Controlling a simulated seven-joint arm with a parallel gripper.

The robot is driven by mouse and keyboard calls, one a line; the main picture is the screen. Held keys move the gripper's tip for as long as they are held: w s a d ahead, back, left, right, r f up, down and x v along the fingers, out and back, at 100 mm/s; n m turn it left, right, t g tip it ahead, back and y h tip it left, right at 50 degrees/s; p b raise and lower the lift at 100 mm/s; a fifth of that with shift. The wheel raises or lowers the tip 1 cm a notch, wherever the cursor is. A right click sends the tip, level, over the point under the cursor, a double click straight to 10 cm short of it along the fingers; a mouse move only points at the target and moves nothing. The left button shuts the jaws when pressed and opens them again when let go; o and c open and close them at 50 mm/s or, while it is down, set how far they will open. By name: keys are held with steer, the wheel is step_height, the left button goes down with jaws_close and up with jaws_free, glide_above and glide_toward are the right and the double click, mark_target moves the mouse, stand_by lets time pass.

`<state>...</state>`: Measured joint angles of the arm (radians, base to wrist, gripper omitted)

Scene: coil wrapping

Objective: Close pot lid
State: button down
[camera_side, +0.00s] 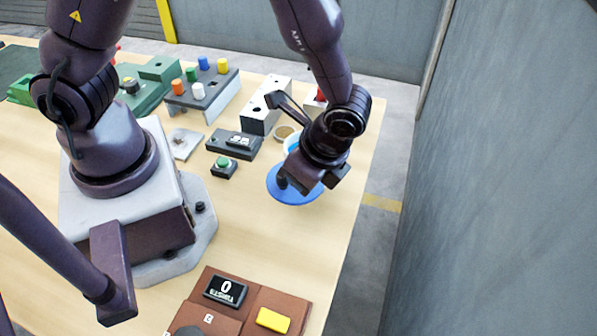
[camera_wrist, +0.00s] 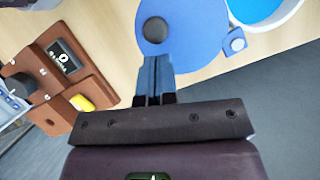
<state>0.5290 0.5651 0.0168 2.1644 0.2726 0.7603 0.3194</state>
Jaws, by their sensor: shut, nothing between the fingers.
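The blue round lid (camera_wrist: 190,22) lies open beside the pot, joined to it by a small blue hinge (camera_wrist: 234,42). A black knob (camera_wrist: 156,30) stands on the lid. The pot (camera_wrist: 284,16) has a white rim and a blue inside and is cut off by the top edge of the wrist view. In the side view the lid (camera_side: 290,197) shows below my gripper, which hides much of the pot (camera_side: 290,143). My gripper (camera_wrist: 155,60) is shut and empty, its fingertips at the lid's edge near the knob. I cannot tell whether they touch the lid.
A brown panel with a display and a yellow block (camera_side: 272,320) lies at the front of the table. A black box with a green button (camera_side: 223,166) and several other fixtures stand behind and left. The table's right edge is close to the lid.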

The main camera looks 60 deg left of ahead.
steer(key=shift+s+a, duration=0.1)
steer(key=shift+a, duration=0.15)
